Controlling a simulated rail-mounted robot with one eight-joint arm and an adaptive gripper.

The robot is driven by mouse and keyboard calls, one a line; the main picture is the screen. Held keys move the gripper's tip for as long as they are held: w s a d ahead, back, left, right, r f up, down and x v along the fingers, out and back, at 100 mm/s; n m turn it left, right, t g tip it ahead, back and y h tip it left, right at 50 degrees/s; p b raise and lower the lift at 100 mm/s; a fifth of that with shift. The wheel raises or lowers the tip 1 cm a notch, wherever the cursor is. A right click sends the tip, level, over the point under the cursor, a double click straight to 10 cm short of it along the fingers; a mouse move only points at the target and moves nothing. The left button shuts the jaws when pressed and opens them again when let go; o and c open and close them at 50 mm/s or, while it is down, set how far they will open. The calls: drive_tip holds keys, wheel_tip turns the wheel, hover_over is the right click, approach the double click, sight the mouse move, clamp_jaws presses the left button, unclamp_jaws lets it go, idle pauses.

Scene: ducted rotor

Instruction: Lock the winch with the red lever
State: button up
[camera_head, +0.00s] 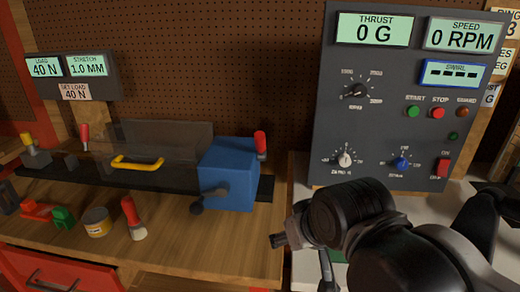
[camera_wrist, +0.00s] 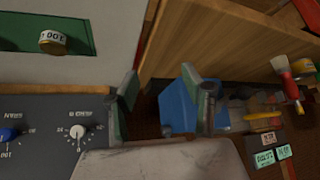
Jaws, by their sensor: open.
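The winch is a blue box (camera_head: 229,176) at the right end of a dark rail, with a black crank on its front. A red-handled lever (camera_head: 260,143) stands roughly upright at its back right corner. In the wrist view the blue box (camera_wrist: 178,108) shows beyond my fingers, partly hidden by the right one; I cannot make out the red lever there. My gripper (camera_wrist: 161,88) is open, with nothing between its fingers. In the head view it is right of the winch and apart from it, above the white surface.
A second red handle (camera_head: 84,132) stands farther left, near a clear cover with a yellow handle (camera_head: 138,163). A red-handled brush (camera_head: 133,218) and a tin (camera_head: 96,221) are on the wooden bench. The grey control panel (camera_head: 400,130) rises behind my arm.

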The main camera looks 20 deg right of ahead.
drive_tip(key=shift+c, duration=0.3)
drive_tip(key=n+t+h+p, duration=0.3)
drive_tip(key=n+t+h, duration=0.6)
drive_tip(key=n, duration=1.9)
approach(258, 140)
drive_tip(key=shift+g+h, duration=0.8)
drive_tip(key=x, duration=0.7)
drive_tip(key=a+x, duration=0.1)
drive_tip(key=x, duration=0.3)
drive_tip(key=shift+w+d+r+b, duration=0.2)
drive_tip(key=shift+w+b, duration=0.1)
drive_tip(key=shift+w, duration=0.35)
clamp_jaws()
